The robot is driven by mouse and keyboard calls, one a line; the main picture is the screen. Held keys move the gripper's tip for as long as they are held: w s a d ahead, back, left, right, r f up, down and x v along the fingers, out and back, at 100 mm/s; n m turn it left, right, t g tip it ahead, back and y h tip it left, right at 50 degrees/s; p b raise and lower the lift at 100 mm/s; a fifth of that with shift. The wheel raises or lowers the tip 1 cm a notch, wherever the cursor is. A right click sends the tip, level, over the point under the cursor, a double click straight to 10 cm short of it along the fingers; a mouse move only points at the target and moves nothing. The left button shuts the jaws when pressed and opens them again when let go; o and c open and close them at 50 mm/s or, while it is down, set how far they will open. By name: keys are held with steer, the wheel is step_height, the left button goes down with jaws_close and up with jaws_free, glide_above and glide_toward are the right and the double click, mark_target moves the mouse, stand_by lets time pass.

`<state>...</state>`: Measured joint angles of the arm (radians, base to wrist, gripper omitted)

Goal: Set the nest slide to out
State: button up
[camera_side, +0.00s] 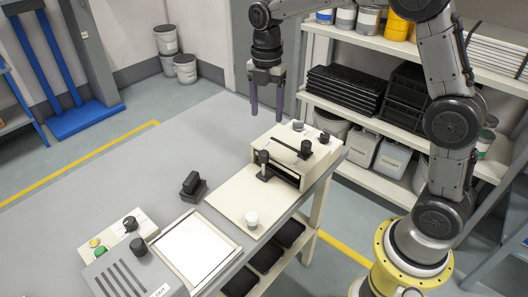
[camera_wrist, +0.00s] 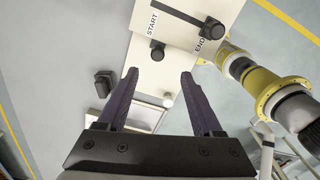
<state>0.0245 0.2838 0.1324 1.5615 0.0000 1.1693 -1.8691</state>
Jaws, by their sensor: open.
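My gripper (camera_side: 267,110) hangs open and empty above the table, behind and left of the cream machine (camera_side: 290,160); its two dark fingers also show in the wrist view (camera_wrist: 159,75). No part is marked as the nest slide, so I cannot tell which it is. A cream plate (camera_side: 228,200) extends from the machine's front, with a white knob (camera_side: 252,217) near its front edge. A black knob (camera_side: 263,158) on a dark base stands by the machine's slotted front.
A black block (camera_side: 192,187) stands on the table left of the plate. A framed white sheet (camera_side: 195,248), a button panel (camera_side: 118,236) and a grey vented box (camera_side: 125,275), with a label seeming to read OUT, lie nearer. The table's back left is clear.

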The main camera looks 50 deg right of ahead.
mark_target(264, 152)
steer(key=f, duration=0.9)
steer(key=a+f, duration=0.1)
steer(key=f, duration=0.3)
steer(key=shift+f, duration=0.3)
jaws_close()
stand_by(1.0)
